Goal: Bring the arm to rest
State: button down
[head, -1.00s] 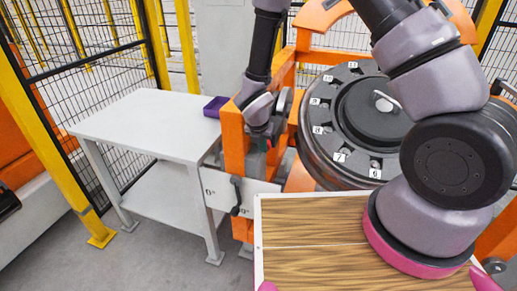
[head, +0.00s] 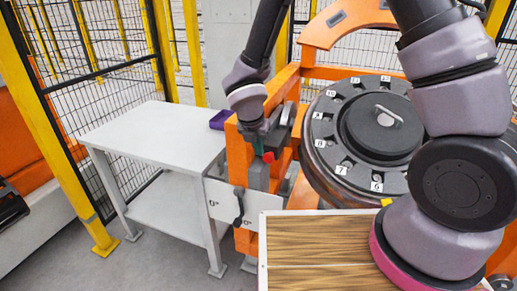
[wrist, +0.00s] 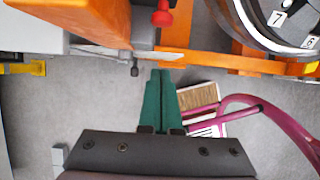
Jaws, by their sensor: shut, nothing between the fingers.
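My arm reaches in the head view from the right side, over the top and down to the orange gantry (head: 238,160). My gripper (head: 264,145) hangs at its end, small and partly hard to make out against the gantry post. In the wrist view the two green fingers (wrist: 160,72) lie side by side, shut, with nothing between them. They are over the grey floor (wrist: 95,105), close to the gantry's lower edge in the picture. A red knob (wrist: 162,17) shows beyond the fingertips; it also shows in the head view (head: 268,157), just by the gripper.
The dark wheel with numbered tags (head: 325,110) stands right of the gripper on the orange frame. A white table (head: 140,137) with a purple bin (head: 219,120) stands left. A yellow-posted mesh fence (head: 105,95) closes the back. Open floor lies in front of the table.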

jog(key=d+r+m, duration=1.8)
jog(key=r+m, duration=0.1)
jog(key=r, duration=0.2)
jog(key=s+d+r+m+t+y, duration=0.1)
jog(key=s+d+r+m, duration=0.2)
jog(key=s+r+m, duration=0.2)
jog(key=s+d+r+m+t+y, duration=0.1)
jog(key=s+d+r+m, duration=0.3)
jog(key=m, duration=0.8)
jog(key=shift+s+r+t+y, duration=0.4)
jog(key=shift+s+r+y, duration=0.6)
jog(key=shift+r, duration=0.9)
jog(key=shift+s, duration=0.2)
